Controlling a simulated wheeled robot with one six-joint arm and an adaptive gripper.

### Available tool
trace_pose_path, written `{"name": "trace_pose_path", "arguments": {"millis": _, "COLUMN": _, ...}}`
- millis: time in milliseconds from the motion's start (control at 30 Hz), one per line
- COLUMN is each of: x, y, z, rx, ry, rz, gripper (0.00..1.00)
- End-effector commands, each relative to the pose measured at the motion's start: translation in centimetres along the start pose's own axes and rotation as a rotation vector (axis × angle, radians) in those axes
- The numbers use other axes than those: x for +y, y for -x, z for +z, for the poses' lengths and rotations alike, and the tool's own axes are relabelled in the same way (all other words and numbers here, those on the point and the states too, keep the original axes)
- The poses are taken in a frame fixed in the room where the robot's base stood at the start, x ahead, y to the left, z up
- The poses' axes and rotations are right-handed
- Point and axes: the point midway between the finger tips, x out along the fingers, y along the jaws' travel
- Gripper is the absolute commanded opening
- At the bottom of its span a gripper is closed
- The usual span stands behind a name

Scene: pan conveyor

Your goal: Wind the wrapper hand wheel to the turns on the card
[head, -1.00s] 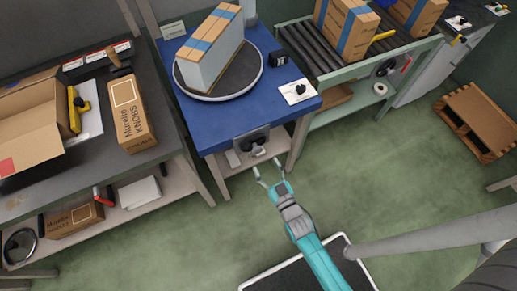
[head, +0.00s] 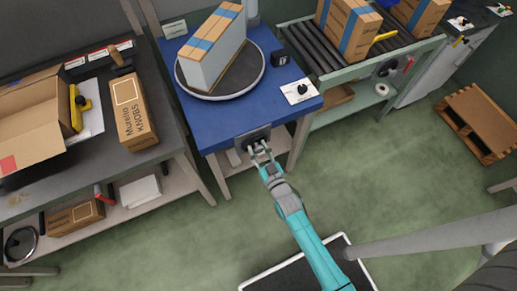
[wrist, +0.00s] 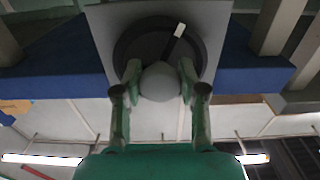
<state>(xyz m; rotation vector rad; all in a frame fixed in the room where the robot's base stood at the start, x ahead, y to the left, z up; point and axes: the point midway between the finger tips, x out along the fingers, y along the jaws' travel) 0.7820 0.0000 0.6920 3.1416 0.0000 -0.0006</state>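The hand wheel (head: 254,137) is a dark disc on a grey plate at the front edge of the blue wrapper table (head: 224,133). In the wrist view the wheel (wrist: 150,45) shows a white mark at its upper right and a pale round knob (wrist: 160,82). My gripper (head: 260,147) is at the wheel, with its fingers on either side of the knob. The fingers look open; any contact with the knob is hard to make out. A pale card (head: 174,29) stands at the table's back left; its writing is too small to read.
A box (head: 212,49) with blue tape stands on the round turntable (head: 252,83). A white plate with a black knob (head: 302,89) lies at the table's right corner. A roller conveyor (head: 316,57) with boxes is at the right, a packing bench (head: 165,145) at the left.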

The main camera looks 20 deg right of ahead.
Motion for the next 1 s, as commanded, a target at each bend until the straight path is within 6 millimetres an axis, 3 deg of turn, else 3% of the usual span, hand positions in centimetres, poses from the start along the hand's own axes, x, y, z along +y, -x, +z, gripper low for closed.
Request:
{"name": "trace_pose_path", "arguments": {"millis": 33, "x": 0.01, "y": 0.01, "z": 0.00, "rx": 0.000, "ry": 0.000, "rz": 0.000, "gripper": 0.20}}
{"name": "trace_pose_path", "arguments": {"millis": 100, "x": 0.01, "y": 0.01, "z": -0.01, "rx": 0.000, "ry": 0.000, "rz": 0.000, "gripper": 0.05}}
{"name": "trace_pose_path", "arguments": {"millis": 567, "x": -0.01, "y": 0.00, "z": -0.03, "rx": 0.001, "ry": -0.100, "rz": 0.000, "gripper": 0.05}}
{"name": "trace_pose_path", "arguments": {"millis": 1000, "x": -0.08, "y": 0.00, "z": -0.05, "rx": 0.001, "ry": -0.480, "rz": 0.000, "gripper": 0.05}}
